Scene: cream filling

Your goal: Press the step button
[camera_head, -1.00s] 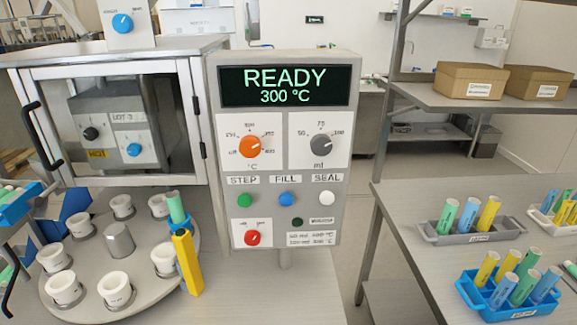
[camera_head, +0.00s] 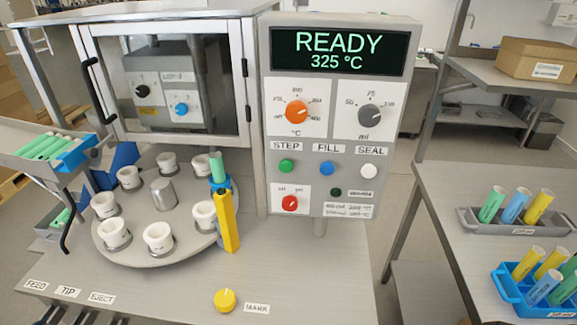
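The green step button (camera_head: 286,166) sits under the STEP label on the grey control panel (camera_head: 341,205), left of the blue FILL button (camera_head: 327,168) and the white SEAL button (camera_head: 368,171). The panel's display (camera_head: 341,52) reads READY and 325 °C. My gripper is not in view, and nothing covers the button.
A round carousel (camera_head: 150,256) with several white cups stands left of the panel. A yellow post (camera_head: 227,222) holding a green tube rises at its right edge. A yellow MARK knob (camera_head: 225,300) is at the table front. Tube racks (camera_head: 480,228) stand on the right table.

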